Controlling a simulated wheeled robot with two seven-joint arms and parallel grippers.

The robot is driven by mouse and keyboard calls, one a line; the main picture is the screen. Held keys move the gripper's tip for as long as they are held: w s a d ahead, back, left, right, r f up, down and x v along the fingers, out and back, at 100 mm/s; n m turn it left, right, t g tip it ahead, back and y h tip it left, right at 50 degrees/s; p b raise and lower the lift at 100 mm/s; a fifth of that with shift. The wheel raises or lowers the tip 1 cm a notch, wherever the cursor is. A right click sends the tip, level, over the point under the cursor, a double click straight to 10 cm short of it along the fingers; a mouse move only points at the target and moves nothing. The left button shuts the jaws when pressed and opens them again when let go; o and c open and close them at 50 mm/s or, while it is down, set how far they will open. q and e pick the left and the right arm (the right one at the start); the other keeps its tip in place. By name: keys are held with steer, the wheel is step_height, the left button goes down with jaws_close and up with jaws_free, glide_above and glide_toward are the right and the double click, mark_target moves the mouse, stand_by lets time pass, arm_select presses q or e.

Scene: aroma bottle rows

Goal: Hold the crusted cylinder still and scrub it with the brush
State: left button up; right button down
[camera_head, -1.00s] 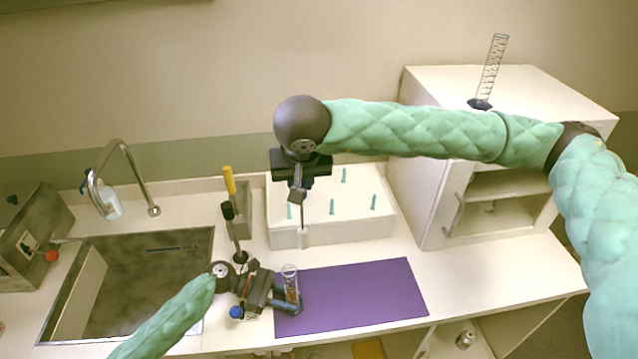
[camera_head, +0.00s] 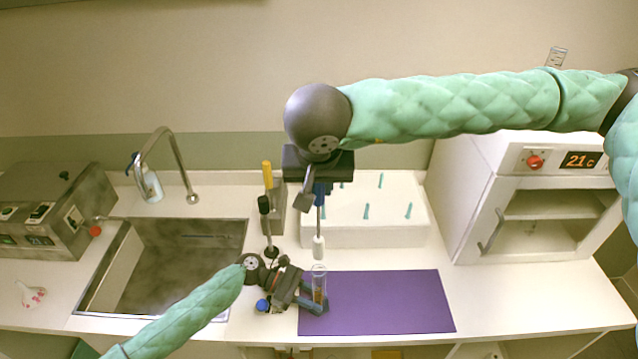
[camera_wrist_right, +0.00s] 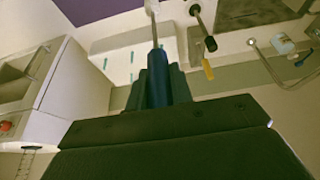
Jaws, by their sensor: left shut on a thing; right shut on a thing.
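The crusted cylinder (camera_head: 318,284) is a clear glass tube with a brown crust low inside. It stands upright at the left edge of the purple mat. My left gripper (camera_head: 314,304) is shut on it from the left. My right gripper (camera_head: 318,184) is shut on the brush (camera_head: 318,245), which has a blue handle, a thin stem and a white head pointing down. The brush head hangs just above the cylinder's mouth and appears roughly in line with it. In the right wrist view the blue handle (camera_wrist_right: 157,88) sits between the dark fingers.
The purple mat (camera_head: 385,302) is clear to the right. A white peg rack (camera_head: 375,235) stands behind it. A holder (camera_head: 276,220) with yellow- and black-handled tools is behind my left gripper. The sink (camera_head: 175,265) is at left, a white cabinet (camera_head: 530,200) at right.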

steer(key=shift+f, duration=0.1)
steer(key=shift+f, duration=1.8)
glide_above(318, 239)
steer(key=shift+w+f, duration=0.2)
steer(key=shift+f, duration=1.9)
steer(key=shift+f, duration=6.1)
steer(key=shift+r, duration=2.25)
